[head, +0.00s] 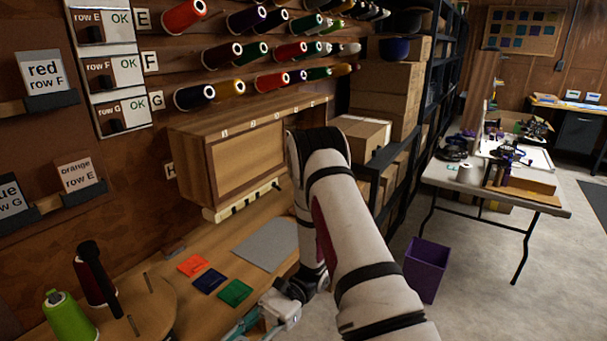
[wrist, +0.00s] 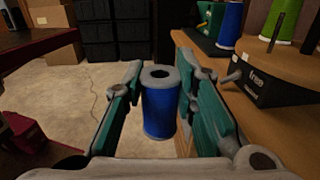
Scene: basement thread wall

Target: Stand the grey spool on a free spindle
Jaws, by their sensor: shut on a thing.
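My gripper (wrist: 160,95) is shut on a spool (wrist: 160,117) in the wrist view. The stand (head: 165,305) carries a lime green spool (head: 68,318) and a dark red spool (head: 90,275). The stand's edge (wrist: 270,62) also shows in the wrist view.
Orange (head: 193,265), blue (head: 209,281) and green (head: 235,292) squares and a grey mat (head: 266,246) lie on the bench. A wooden cabinet (head: 240,150) stands behind. Threaded cones (head: 195,97) line the wall. A purple bin (head: 426,270) is on the floor at right.

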